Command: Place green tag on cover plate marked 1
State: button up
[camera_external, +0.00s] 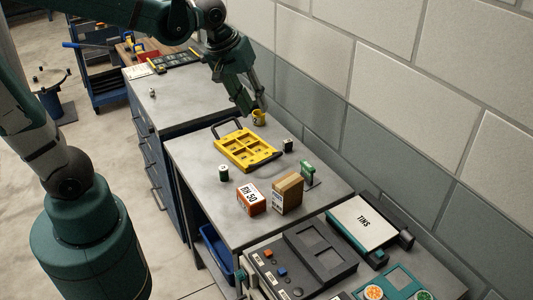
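My gripper (250,108) hangs over the back of the grey bench, pointing down, just left of a small yellow mug-like object (259,118). Its fingers are small and dark here, so I cannot tell whether they are open or touch that object. A small green piece (307,170) stands upright behind the brown box; it may be the green tag, but I cannot confirm this. A yellow compartment tray (268,158) with a dark handle lies in the middle of the bench. No cover plate marked 1 can be made out at this size.
A red-and-white box (251,199) and a brown box (288,194) stand at the front of the bench. Small cylinders (223,173) (288,145) stand either side of the tray. A TINS-labelled unit (363,223) and dark control panel (318,251) are nearer. A wall runs behind.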

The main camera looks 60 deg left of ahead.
jog(key=s+a+r+m+t, duration=0.1)
jog(key=s+a+m+t, duration=0.1)
jog(key=s+m, duration=0.5)
jog(key=shift+s+r+m+t+y, duration=0.15)
jog(key=shift+s+m+t+y, duration=0.25)
jog(key=shift+s, duration=2.4)
